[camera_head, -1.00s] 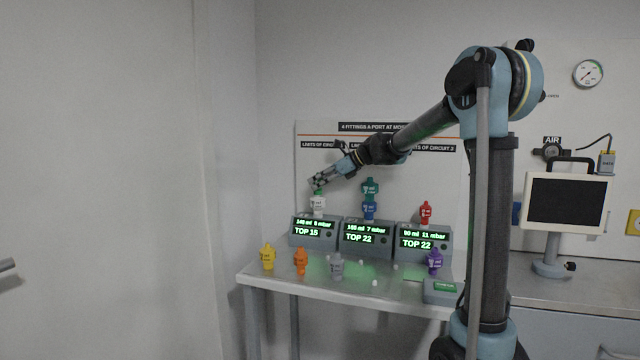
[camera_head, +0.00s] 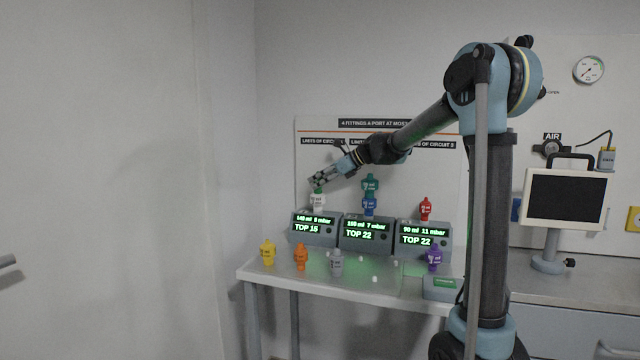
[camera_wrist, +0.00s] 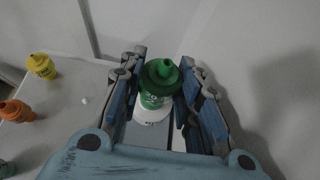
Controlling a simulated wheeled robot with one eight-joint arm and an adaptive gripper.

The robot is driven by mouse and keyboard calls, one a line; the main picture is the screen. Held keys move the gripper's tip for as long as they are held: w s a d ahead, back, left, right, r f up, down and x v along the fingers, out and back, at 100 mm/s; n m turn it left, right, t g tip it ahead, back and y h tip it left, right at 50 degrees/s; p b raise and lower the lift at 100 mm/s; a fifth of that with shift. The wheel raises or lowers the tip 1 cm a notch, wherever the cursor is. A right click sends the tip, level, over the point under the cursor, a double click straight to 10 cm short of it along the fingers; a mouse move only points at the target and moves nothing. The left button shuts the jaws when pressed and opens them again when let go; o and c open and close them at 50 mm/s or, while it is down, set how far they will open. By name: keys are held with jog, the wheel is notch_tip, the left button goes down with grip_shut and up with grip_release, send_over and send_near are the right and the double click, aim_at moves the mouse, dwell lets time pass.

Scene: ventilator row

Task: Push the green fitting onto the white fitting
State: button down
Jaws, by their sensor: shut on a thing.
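The green fitting (camera_wrist: 158,84) is between the fingers of my gripper (camera_wrist: 160,88), which is shut on it. In the head view my gripper (camera_head: 316,178) is over the left unit, with the green fitting (camera_head: 318,190) below its fingertips. The white fitting (camera_head: 317,202) stands upright on top of the left unit, which reads TOP 15. In the wrist view the white fitting (camera_wrist: 151,113) shows directly under the green one, in line with it. The two look touching; how far they are pushed together is hidden.
A teal fitting (camera_head: 370,183) sits on a blue one (camera_head: 368,206) on the middle unit. A red fitting (camera_head: 425,209) stands on the right unit. Yellow (camera_head: 267,252), orange (camera_head: 301,257), grey (camera_head: 336,263) and purple (camera_head: 433,258) fittings stand on the table.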

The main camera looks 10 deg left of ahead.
jog(key=shift+f, duration=0.1)
jog(key=c, duration=1.1)
grip_release()
